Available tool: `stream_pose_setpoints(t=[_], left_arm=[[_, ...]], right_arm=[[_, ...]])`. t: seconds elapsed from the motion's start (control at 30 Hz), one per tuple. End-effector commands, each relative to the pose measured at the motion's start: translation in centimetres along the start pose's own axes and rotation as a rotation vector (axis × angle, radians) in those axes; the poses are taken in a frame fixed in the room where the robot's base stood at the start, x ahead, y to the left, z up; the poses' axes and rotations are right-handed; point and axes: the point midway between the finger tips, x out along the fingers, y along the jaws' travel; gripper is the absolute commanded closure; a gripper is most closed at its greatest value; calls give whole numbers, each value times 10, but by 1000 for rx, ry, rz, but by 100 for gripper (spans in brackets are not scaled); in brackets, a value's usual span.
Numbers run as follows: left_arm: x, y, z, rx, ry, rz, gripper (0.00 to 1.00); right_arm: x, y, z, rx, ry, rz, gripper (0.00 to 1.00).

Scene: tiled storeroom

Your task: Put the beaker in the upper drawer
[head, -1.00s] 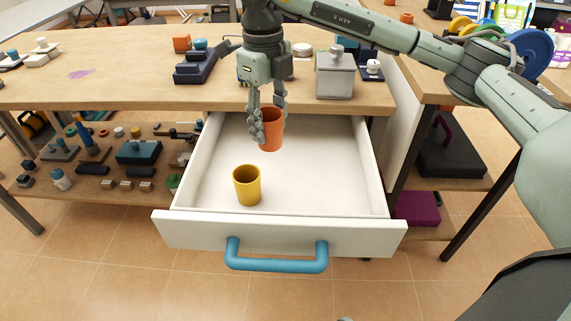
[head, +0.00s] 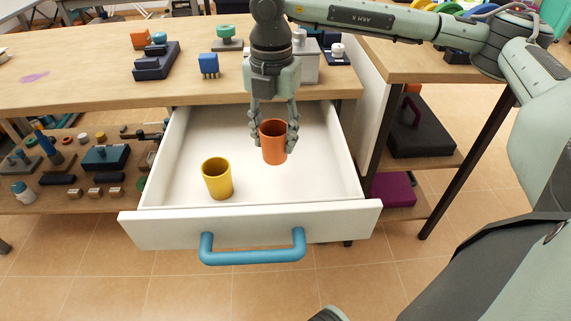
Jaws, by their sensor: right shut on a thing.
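My right gripper (head: 275,140) points down over the open white drawer (head: 180,185) and is shut on an orange-red cup-shaped beaker (head: 273,150). The beaker is upright, inside the drawer's outline, right of its middle. I cannot tell whether its base touches the drawer floor. A yellow cup (head: 217,179) stands upright in the drawer near the front left. The drawer has a blue handle (head: 252,256) on its front and is pulled out from under the wooden worktop. My left gripper is not in view.
On the worktop (head: 90,85) are a dark stepped block (head: 157,64), a small blue block (head: 208,66) and a grey box (head: 307,65) behind my arm. A lower shelf at left holds several small items. A magenta box (head: 394,188) lies low at right.

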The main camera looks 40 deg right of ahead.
Motion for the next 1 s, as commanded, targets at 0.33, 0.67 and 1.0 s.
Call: stream_pose_setpoints(t=[0.33, 0.67, 1.0], left_arm=[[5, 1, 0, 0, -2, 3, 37], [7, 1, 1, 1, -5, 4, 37], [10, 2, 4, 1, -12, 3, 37]], right_arm=[[26, -34, -16, 0, 1, -1, 81], [62, -34, -15, -1, -1, 1, 81], [65, -34, -15, -2, 0, 1, 81]])
